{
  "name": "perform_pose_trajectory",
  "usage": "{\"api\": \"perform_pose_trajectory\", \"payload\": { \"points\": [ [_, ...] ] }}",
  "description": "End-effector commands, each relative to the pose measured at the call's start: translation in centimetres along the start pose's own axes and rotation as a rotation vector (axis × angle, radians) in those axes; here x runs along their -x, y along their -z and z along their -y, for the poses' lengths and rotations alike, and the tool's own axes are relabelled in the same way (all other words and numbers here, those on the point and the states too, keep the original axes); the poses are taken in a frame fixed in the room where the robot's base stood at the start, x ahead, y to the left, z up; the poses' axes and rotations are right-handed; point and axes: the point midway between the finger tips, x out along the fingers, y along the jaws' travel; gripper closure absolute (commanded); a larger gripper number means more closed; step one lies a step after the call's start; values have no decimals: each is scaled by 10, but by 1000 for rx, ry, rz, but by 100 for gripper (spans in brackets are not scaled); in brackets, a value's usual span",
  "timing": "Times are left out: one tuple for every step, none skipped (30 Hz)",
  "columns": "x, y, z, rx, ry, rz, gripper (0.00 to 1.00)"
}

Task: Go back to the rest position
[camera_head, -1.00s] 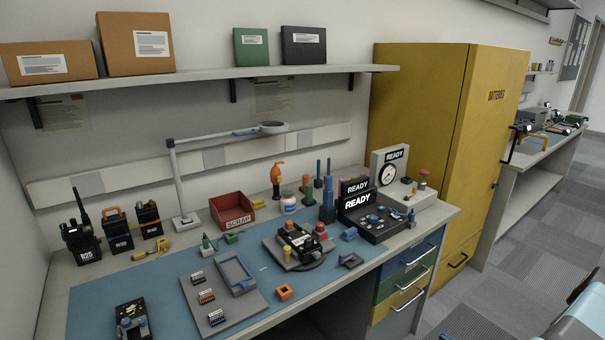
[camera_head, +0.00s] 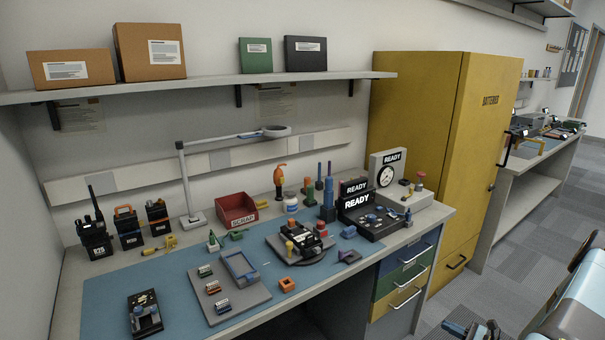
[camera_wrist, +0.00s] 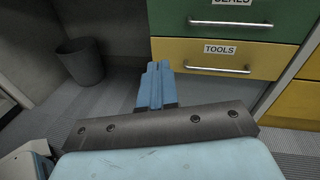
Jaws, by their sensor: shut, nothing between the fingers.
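My gripper shows in the wrist view (camera_wrist: 155,88) with its blue fingers together and nothing between them. It points at the lower front of the workbench, near the yellow TOOLS drawer (camera_wrist: 222,56), and appears apart from it. In the head view my arm is at the bottom right, beside the bench and over the floor, and a dark part of it shows at the bottom edge. The bench (camera_head: 345,290) stands to the left of my arm with its tools and radios on top.
A blue mat (camera_head: 110,300) covers much of the bench top. A yellow battery cabinet (camera_head: 425,150) stands right of the bench. A bin (camera_wrist: 80,62) stands on the floor in the wrist view. The carpeted floor (camera_head: 530,220) between the benches looks clear.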

Motion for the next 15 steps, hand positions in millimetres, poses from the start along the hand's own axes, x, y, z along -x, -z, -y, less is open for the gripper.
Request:
{"api": "perform_pose_trajectory", "payload": {
  "points": [
    [-5,-15,5,26,-35,-10,100],
    [-7,-24,6,42,-56,-17,100],
    [-11,-37,9,63,-87,-26,100],
    [-14,-46,10,80,-111,-33,100],
    [-16,-56,11,96,-135,-40,100],
    [-20,-68,12,119,-166,-50,100],
    [-23,-78,12,136,-191,-57,100],
    [-25,-87,13,152,-212,-65,100],
    [-29,-100,14,176,-244,-75,100],
    [-32,-109,14,192,-266,-82,100],
    [-34,-119,13,209,-289,-89,100],
    [-38,-132,13,233,-319,-99,100],
    [-41,-141,12,251,-342,-107,100],
    [-43,-150,12,268,-363,-115,100],
    [-47,-162,10,291,-393,-125,100]
  ]
}}
